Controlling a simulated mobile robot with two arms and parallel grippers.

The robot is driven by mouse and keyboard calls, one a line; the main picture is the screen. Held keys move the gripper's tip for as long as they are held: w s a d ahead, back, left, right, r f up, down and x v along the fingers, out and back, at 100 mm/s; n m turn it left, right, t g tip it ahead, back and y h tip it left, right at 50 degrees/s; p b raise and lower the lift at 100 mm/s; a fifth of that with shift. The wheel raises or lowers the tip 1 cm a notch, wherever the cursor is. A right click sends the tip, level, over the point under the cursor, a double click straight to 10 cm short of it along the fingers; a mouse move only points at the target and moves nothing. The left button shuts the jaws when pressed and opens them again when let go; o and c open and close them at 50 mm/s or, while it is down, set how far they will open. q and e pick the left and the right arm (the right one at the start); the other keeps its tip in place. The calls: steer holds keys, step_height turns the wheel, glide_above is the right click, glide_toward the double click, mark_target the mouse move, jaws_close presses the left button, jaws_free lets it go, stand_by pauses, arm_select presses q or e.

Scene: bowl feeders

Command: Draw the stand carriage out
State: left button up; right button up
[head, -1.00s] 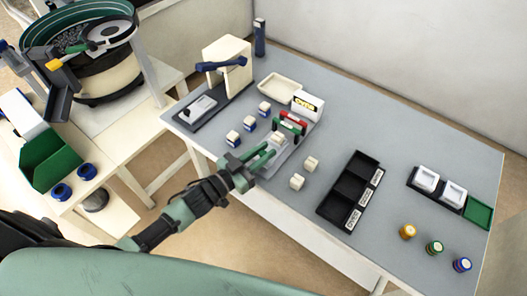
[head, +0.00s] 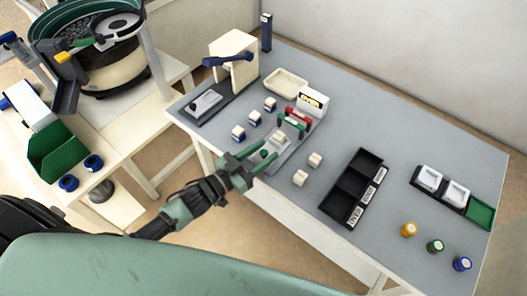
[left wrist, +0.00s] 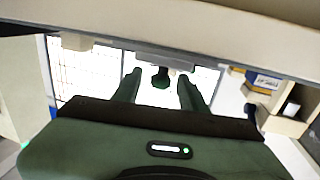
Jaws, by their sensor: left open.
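The test stand has a white box with a display (head: 312,101) at its back and a grey carriage plate (head: 284,157) reaching toward the table's front edge. A cream block (head: 279,138) sits on the carriage. My left gripper (head: 261,152) is open at the front edge, with one finger on each side of the knob. In the left wrist view a gap shows between the knob and each finger (left wrist: 159,84). My right gripper is not in view.
Blue-based cream blocks (head: 254,117) stand left of the stand, and plain cream blocks (head: 300,178) to its right. A black tray (head: 335,206) lies further right. A press (head: 232,66) and cream dish (head: 286,83) are behind. The table's front edge is close to my gripper.

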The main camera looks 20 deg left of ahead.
arm_select(q)
steer(key=v, duration=0.7)
steer(key=shift+s+a+b, duration=0.2)
steer(key=shift+s+b, duration=0.15)
